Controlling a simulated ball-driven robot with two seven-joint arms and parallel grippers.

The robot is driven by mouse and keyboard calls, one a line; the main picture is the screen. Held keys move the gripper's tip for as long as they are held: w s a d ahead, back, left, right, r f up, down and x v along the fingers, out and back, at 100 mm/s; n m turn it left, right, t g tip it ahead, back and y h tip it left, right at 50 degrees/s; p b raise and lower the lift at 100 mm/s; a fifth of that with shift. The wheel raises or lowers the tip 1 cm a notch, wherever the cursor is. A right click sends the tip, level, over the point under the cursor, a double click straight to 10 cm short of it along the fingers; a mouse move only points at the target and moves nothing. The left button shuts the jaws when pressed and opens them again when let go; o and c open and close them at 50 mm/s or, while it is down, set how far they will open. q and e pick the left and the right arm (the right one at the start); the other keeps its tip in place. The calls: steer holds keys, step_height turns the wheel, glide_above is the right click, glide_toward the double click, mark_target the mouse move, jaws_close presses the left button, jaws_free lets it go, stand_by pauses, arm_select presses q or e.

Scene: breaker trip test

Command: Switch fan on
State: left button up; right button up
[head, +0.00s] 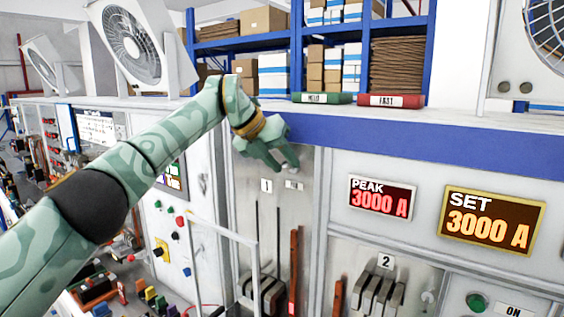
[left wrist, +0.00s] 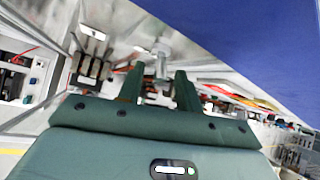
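A white box fan (head: 135,42) stands on the ledge at upper left. A second fan (head: 45,65) stands further left, and part of a third (head: 545,40) shows at the upper right edge. I cannot tell whether any is turning. A green button (head: 477,301) beside an ON label (head: 514,311) is at the lower right. My left gripper (head: 288,160) is in front of panel 1, just under the blue ledge edge, far from that button. In the left wrist view its fingers (left wrist: 157,78) are apart, with a grey fitting seen between them. My right gripper is not in view.
The red PEAK display (head: 381,200) and the SET display (head: 490,221) both read 3000 A. A green binder (head: 322,98) and a red binder (head: 390,100) lie on the ledge. Breaker 2 (head: 378,295) is at lower middle. A white rail frame (head: 222,232) stands below my left arm.

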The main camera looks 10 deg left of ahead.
arm_select(q)
steer(key=shift+s+a+r, duration=0.2)
steer(key=shift+r, duration=0.1)
steer(key=b+v, duration=0.2)
steer(key=v, duration=1.3)
steer(key=shift+a, duration=0.2)
steer(key=shift+r, duration=0.1)
